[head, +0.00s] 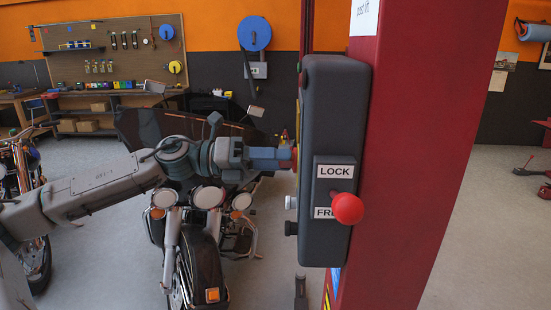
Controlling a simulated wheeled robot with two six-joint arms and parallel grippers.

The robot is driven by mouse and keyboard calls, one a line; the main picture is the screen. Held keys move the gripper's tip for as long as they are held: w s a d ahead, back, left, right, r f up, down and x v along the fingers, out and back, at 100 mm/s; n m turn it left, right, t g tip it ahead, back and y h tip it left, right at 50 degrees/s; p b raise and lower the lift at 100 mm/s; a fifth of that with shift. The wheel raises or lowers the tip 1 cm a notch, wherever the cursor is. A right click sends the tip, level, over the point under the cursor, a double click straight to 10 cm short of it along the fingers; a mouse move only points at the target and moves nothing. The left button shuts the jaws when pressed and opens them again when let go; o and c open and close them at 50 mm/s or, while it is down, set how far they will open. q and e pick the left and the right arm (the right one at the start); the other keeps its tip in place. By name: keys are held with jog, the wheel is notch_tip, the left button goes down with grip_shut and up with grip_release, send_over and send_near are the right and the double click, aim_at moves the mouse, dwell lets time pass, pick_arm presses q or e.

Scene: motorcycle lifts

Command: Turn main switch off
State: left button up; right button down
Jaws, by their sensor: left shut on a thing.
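A dark grey control box (325,110) is fixed to the red lift post (425,150). My left gripper (284,158) reaches in from the left and is shut on the main switch (295,158), a small red part at the box's left side. The fingers hide most of the switch, so I cannot tell its turned position. My right gripper is out of view.
A red ball-ended lever (347,208) sits by the LOCK and FREE labels on the box front. Below my gripper, light and dark buttons (291,202) stick out. A motorcycle (205,235) stands behind my arm; a workbench (105,95) is farther back.

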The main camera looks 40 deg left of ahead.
pick_arm(q)
jog(key=shift+n+p, duration=1)
jog(key=shift+n, duration=3.7)
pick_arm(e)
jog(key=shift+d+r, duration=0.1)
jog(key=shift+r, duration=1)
pick_arm(q)
jog(key=o, duration=1)
jog(key=shift+a, duration=0.15)
